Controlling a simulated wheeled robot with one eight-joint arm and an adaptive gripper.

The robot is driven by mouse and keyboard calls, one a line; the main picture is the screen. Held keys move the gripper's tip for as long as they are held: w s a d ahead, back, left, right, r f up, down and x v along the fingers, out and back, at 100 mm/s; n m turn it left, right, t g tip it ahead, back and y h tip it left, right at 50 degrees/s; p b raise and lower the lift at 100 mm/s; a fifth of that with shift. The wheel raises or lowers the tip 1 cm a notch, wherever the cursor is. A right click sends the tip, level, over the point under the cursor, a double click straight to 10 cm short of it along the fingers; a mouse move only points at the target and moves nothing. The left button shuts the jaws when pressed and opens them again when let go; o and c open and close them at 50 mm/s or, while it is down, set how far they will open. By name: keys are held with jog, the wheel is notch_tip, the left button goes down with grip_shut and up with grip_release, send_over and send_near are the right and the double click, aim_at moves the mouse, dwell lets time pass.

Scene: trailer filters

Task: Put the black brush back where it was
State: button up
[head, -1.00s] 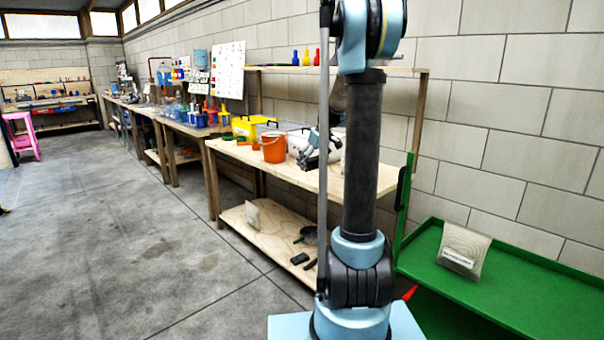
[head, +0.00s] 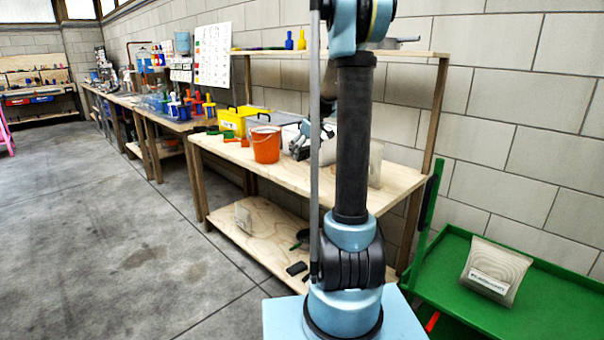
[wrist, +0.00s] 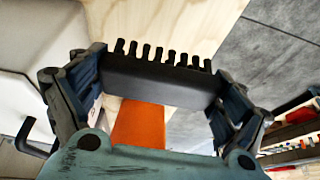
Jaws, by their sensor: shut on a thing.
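The black brush (wrist: 155,82) lies crosswise between the two fingers of my gripper (wrist: 158,78) in the wrist view, with a row of short teeth-like bristle tufts along its upper edge. My gripper is shut on it. In the head view my gripper (head: 303,142) is small and partly hidden behind my own arm, over the wooden workbench (head: 215,147) and right of the orange bucket (head: 266,146). I cannot make out the brush in the head view.
A yellow box (head: 240,121) stands behind the bucket. A small black block (head: 297,268) lies on the bench's lower shelf (head: 262,236). A green tray (head: 455,300) with a pale packet (head: 497,270) is at the right. The grey floor (head: 120,240) at the left is clear.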

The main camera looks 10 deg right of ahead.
aim_at(301, 175)
jog(key=shift+a+f, duration=0.2)
jog(key=shift+f, duration=3.75)
jog(key=o, duration=1.1)
jog(key=v, duration=1.2)
jog(key=s+a+m, duration=0.2)
jog(key=s, duration=1)
jog(key=s+f+m+h, duration=0.1)
jog(key=s+f, duration=0.3)
jog(key=s, duration=0.5)
jog(key=s+f+m+g+h, duration=0.1)
jog(key=s+f, duration=0.3)
jog(key=s, duration=0.6)
jog(key=s+f+m, duration=0.3)
jog(key=s+f, duration=0.1)
jog(key=s, duration=0.5)
jog(key=shift+s+a+g+h, duration=0.25)
jog(key=shift+a+g+h, duration=0.05)
jog(key=shift+a+h, duration=0.1)
